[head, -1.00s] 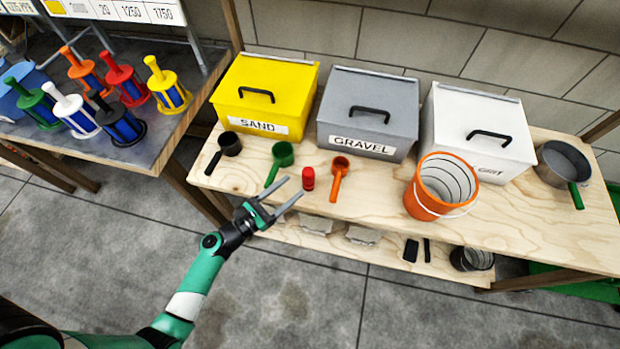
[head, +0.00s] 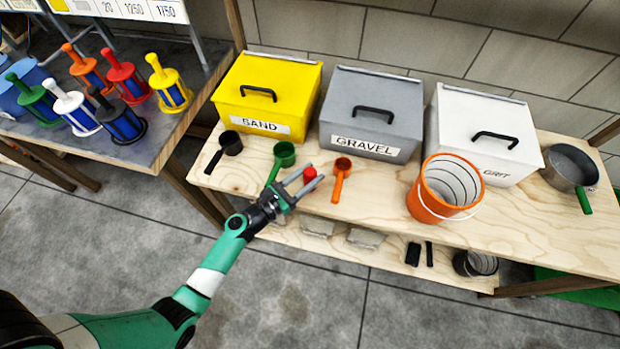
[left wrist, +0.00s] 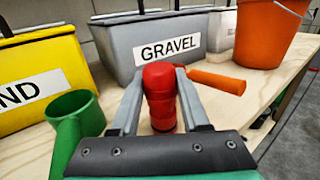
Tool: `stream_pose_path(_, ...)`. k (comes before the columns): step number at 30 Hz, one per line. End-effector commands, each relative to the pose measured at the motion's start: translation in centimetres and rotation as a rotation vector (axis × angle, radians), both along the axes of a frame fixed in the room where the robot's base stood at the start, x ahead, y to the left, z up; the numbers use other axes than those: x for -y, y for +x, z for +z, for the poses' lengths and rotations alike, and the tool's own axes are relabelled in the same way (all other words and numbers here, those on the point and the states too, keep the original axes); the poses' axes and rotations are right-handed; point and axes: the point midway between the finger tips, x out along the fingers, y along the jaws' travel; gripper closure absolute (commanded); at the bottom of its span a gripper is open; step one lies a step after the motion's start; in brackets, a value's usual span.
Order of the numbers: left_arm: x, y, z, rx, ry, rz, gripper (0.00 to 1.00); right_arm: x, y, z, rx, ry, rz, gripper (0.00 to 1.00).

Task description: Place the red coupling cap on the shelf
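The red coupling cap (head: 310,174) is a small red cylinder with a rounded top. It stands upright on the light wooden shelf top (head: 385,208), near its front edge, and shows large in the left wrist view (left wrist: 160,95). My left gripper (head: 308,177) reaches in from the front with its two fingers on either side of the cap. The fingers look open, with the cap between their tips; whether either finger touches it is hard to tell. My right gripper is in neither view.
A green scoop (head: 284,154) is left of the cap and an orange scoop (head: 341,175) close on its right. Yellow (head: 262,90), grey (head: 370,105) and white (head: 482,125) bins stand behind. An orange bucket (head: 432,200) is farther right. A lower shelf (head: 385,258) holds blocks.

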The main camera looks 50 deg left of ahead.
Motion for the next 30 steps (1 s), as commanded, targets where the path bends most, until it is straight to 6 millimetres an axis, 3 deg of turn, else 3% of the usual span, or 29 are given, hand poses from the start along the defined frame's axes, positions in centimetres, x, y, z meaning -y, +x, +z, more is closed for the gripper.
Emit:
stream_pose_path(1,0.0,0.0,0.0,0.000,0.000,0.000,0.71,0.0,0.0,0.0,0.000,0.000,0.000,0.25)
stream_pose_path(6,0.0,0.0,0.0,0.000,0.000,0.000,1.00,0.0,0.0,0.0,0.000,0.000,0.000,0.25)
stream_pose_path(17,0.0,0.0,0.5,0.001,0.001,0.000,1.00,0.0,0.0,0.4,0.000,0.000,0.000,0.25)
stream_pose_path(24,0.0,0.0,3.9,0.002,0.001,0.000,1.00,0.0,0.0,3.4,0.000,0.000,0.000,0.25)
stream_pose_path(30,0.1,-4.1,9.1,-0.001,0.000,0.003,1.00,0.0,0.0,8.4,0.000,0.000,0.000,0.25)
